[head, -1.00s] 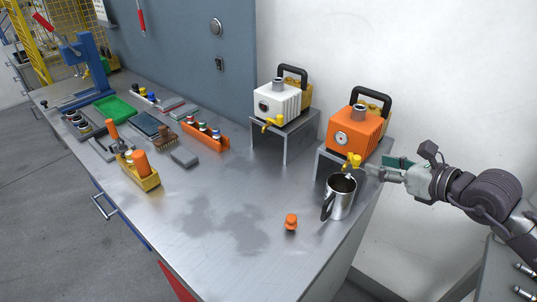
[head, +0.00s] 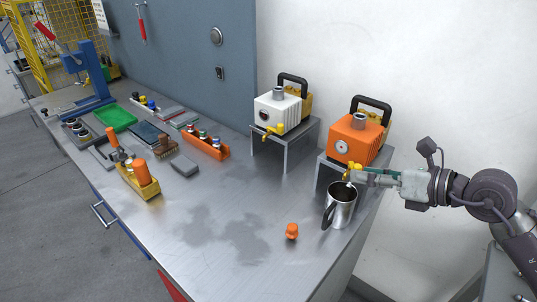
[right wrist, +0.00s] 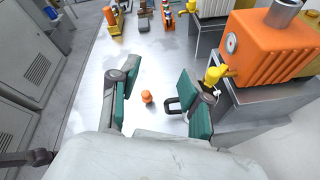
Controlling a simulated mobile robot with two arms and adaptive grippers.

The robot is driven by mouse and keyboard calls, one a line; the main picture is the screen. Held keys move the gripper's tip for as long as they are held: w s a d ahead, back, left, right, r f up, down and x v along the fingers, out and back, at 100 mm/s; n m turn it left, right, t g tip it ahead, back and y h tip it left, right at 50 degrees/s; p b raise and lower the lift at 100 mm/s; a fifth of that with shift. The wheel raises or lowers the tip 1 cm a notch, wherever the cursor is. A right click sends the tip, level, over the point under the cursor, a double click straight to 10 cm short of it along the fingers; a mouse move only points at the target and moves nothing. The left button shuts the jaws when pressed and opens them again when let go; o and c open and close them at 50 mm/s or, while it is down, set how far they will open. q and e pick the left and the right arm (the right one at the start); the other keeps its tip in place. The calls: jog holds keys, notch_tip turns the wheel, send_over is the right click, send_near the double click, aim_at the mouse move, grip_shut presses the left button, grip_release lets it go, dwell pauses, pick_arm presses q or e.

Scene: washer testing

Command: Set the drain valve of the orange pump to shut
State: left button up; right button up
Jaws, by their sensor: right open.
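The orange pump (head: 355,140) sits on a metal stand at the right of the bench. Its yellow drain valve (head: 352,170) is at its lower front, above a steel mug (head: 341,203). The valve also shows in the right wrist view (right wrist: 214,75). A small pale streak shows below it; I cannot tell what it is. My right gripper (right wrist: 161,93) is open and empty. The valve is beside its right finger, not between the fingers; I cannot tell whether they touch. The handle's exact angle is unclear. My left gripper is not in view.
An orange knob-shaped piece (head: 292,232) stands near the bench's front edge. A white pump (head: 278,112) with its own yellow valve stands left of the orange one. Racks and tools fill the bench's far left. The bench (head: 235,225) is clear in the middle.

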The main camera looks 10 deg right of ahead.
jog(key=a+r+g+y+p, duration=0.1)
jog(key=a+r+g+y, duration=0.1)
jog(key=a, duration=0.8)
jog(key=a+r+n+g+y+p, duration=0.1)
jog(key=a+r+g, duration=0.3)
jog(key=a, duration=0.6)
jog(key=shift+a+r+g+y+p, duration=0.2)
jog(key=shift+g+y+p, duration=0.2)
jog(key=shift+g+y, duration=0.5)
jog(key=shift+d, duration=0.1)
